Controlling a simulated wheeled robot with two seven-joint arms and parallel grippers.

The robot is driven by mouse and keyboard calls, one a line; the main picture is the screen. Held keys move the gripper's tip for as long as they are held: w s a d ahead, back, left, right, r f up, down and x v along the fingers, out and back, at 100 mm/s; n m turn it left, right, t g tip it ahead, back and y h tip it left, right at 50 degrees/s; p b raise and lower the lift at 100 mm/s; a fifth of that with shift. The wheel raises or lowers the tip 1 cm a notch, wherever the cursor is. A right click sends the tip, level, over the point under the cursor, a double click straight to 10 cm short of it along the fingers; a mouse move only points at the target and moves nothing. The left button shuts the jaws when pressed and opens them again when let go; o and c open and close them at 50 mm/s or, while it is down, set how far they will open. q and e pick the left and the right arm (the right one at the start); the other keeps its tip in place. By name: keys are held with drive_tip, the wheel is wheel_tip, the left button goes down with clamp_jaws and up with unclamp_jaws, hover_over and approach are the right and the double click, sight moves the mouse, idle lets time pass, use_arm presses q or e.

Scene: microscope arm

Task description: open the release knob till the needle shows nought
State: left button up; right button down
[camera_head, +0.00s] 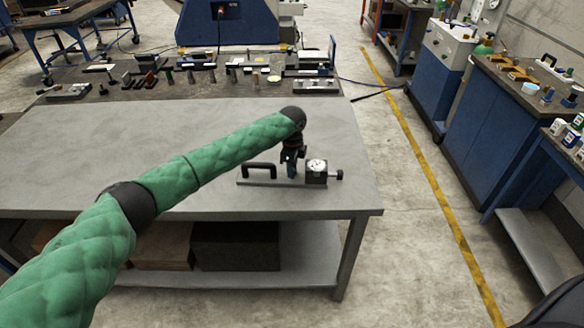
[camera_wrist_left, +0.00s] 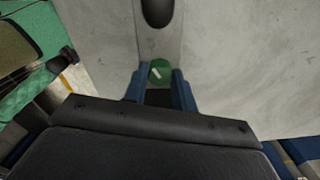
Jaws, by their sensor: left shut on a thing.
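The device lies on the near table: a flat grey base bar (camera_head: 262,183) carrying a black handle (camera_head: 258,170) and a block with a white round dial (camera_head: 317,165). A small black knob (camera_head: 340,174) sticks out on the block's right. The dial's needle is too small to read. My left gripper (camera_head: 291,172) points down between handle and dial. In the left wrist view its blue fingers are shut on a round green knob (camera_wrist_left: 160,70) with a white mark. The handle (camera_wrist_left: 157,12) shows above it there. The dial is not in that view. My right gripper is not in view.
The grey tabletop (camera_head: 80,150) is clear left of the device, and the table's right edge is close to it. A darker bench (camera_head: 200,95) with several tools and blocks stands behind. Blue cabinets (camera_head: 500,150) stand at the right, across the floor.

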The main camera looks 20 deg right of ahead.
use_arm(q)
drive_tip(key=n+p, duration=0.1)
drive_tip(key=n, duration=0.2)
drive_tip(key=shift+n, duration=0.4)
drive_tip(key=shift+s+d+n, duration=0.1)
drive_tip(key=shift+n, duration=0.8)
drive_tip(key=shift+n+p, duration=0.4)
drive_tip(key=n+p, duration=0.1)
drive_tip(key=n, duration=0.2)
drive_tip(key=shift+n, duration=0.4)
drive_tip(key=shift+n+p, duration=0.3)
drive_tip(key=shift+p, duration=0.05)
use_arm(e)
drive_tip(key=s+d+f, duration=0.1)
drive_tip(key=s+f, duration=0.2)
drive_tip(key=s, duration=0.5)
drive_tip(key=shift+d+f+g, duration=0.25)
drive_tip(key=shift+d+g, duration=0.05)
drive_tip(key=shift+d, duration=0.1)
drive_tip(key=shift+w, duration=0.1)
